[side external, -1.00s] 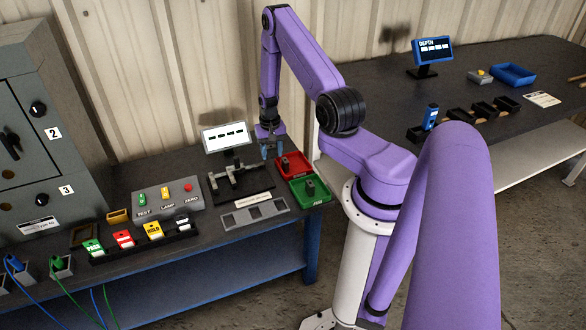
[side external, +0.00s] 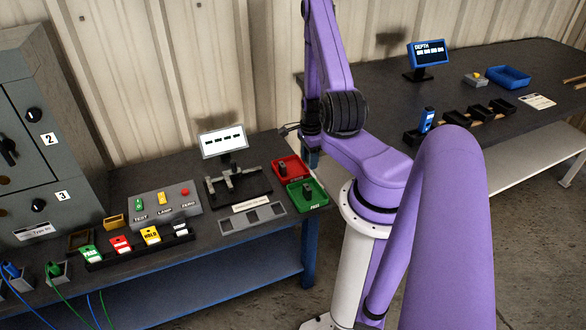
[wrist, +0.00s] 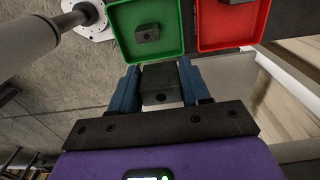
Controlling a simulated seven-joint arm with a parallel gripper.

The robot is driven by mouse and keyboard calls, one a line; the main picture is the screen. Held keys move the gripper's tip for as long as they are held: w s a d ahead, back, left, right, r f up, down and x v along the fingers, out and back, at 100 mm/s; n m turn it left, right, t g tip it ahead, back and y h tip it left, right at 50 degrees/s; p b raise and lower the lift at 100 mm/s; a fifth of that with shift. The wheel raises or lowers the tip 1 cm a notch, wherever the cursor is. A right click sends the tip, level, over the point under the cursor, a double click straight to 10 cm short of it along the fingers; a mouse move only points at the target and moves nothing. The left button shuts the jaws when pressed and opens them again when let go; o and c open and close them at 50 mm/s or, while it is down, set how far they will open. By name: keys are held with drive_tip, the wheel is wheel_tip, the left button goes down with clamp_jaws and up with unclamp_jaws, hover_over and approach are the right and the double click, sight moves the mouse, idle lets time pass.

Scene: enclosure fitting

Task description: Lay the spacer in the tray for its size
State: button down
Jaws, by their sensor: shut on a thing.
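My gripper (wrist: 159,88) is shut on a dark block-like spacer (wrist: 160,83), held between its blue fingers in the wrist view. In the side view the gripper is mostly hidden by my arm, above and right of the red tray. The green tray (wrist: 119,40) and the red tray (wrist: 201,38) lie ahead of the fingers in the wrist view. Each holds a dark block. Both trays also show on the near bench in the side view, the red one (side external: 277,163) behind the green one (side external: 291,201). The held spacer's size cannot be read.
The far bench carries a DEPTH display (side external: 428,52), a blue tray (side external: 509,77), a blue device (side external: 426,119) and several small black trays (side external: 478,113). The near bench holds a measuring fixture (side external: 237,185), a display (side external: 223,141), a button box (side external: 165,202) and coloured tags.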

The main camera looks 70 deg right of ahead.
drive_tip(key=w+d+f, duration=0.4)
drive_tip(key=w+d, duration=0.1)
drive_tip(key=d, duration=0.2)
hover_over(297, 169)
drive_tip(key=f, duration=0.5)
drive_tip(key=shift+a+f, duration=0.2)
drive_tip(key=shift+d+f, duration=0.1)
drive_tip(key=shift+f, duration=1.5)
drive_tip(key=c, duration=0.5)
unclamp_jaws()
drive_tip(key=shift+f, duration=0.15)
